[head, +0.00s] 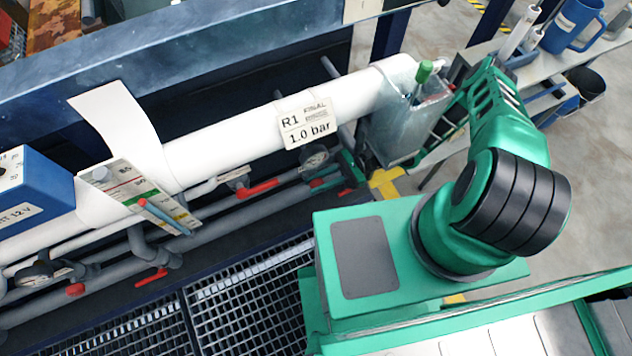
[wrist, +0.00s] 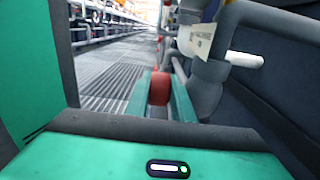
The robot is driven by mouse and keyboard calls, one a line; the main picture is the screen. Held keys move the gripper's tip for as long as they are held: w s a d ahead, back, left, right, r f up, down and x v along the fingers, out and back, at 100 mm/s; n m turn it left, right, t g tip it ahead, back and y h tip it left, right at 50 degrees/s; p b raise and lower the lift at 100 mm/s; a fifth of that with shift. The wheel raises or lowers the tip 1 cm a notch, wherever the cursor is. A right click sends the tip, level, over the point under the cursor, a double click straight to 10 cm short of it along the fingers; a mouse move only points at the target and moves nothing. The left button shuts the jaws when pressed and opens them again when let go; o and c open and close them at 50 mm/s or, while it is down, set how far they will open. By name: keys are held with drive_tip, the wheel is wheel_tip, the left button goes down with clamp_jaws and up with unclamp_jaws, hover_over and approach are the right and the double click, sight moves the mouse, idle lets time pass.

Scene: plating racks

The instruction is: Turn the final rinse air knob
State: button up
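A red knob (wrist: 160,88) shows in the wrist view between the two green fingers of my gripper (wrist: 161,97). It fills the gap, with a finger against each side, so my gripper looks shut on it. In the head view the green fingers are partly hidden at the lower pipes, beside small red parts. The large white pipe (head: 228,140) above carries a tag (head: 306,121) reading "R1 FINAL", a blurred second word and "1.0 bar". Any marking on the knob is too small to read.
A grey metal box (head: 404,122) with a green-topped part stands by my arm. Red-handled valves (head: 258,188) sit on the grey pipes to the left. In the wrist view, a grey pipe (wrist: 209,85) with a pale tag (wrist: 200,40) runs close right of my fingers. Grating (head: 245,305) lies below.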

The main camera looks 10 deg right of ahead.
drive_tip(key=shift+w+y, duration=0.15)
drive_tip(key=shift+y, duration=0.55)
clamp_jaws()
drive_tip(key=o, duration=0.7)
unclamp_jaws()
drive_tip(key=shift+h, duration=0.3)
